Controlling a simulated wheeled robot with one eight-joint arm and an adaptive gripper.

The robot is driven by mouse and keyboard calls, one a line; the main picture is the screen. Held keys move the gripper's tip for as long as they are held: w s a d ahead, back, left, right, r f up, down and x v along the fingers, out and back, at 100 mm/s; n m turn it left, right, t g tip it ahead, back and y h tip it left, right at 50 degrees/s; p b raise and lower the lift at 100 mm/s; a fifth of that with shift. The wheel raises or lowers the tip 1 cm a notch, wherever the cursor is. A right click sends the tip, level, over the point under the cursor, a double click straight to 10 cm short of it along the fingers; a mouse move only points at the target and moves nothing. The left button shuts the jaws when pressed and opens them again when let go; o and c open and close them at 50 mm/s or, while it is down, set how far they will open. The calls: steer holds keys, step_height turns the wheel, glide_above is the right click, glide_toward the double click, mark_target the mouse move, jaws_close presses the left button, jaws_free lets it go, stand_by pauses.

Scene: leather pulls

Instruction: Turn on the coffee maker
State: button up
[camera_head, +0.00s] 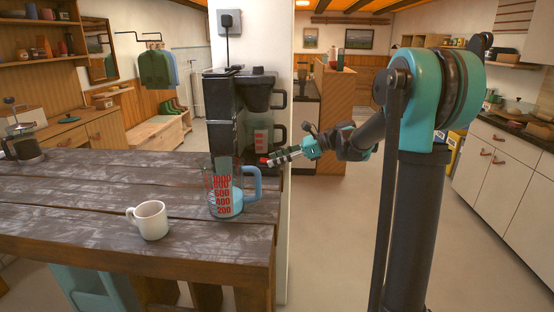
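The black coffee maker (226,112) stands upright at the far right end of the wooden table, against a white pillar. A dark jug with red marks sits in its lower right part. A cord runs from behind it up to a wall socket (230,22). My gripper (266,161) reaches in from the right, with its tip close to the lower right side of the coffee maker. I cannot tell whether it touches. Its fingers look close together, but they are too small to tell open from shut. I cannot make out a switch on the coffee maker.
A measuring jug (224,192) with a blue handle stands just in front of the coffee maker. A white mug (149,220) is nearer on the table (70,205). A French press (22,140) stands at the far left. The floor right of the table is clear.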

jaws_close()
steer(key=shift+a+r+h, duration=0.25)
steer(key=shift+r+h, duration=0.15)
steer(key=shift+h, duration=0.6)
steer(key=shift+a+r+h, duration=0.15)
steer(key=shift+r+h, duration=0.1)
steer(key=shift+h, duration=1.05)
steer(key=shift+o, duration=1.5)
jaws_free()
steer(key=shift+r, duration=0.1)
steer(key=v, duration=1.2)
steer(key=shift+f, duration=0.2)
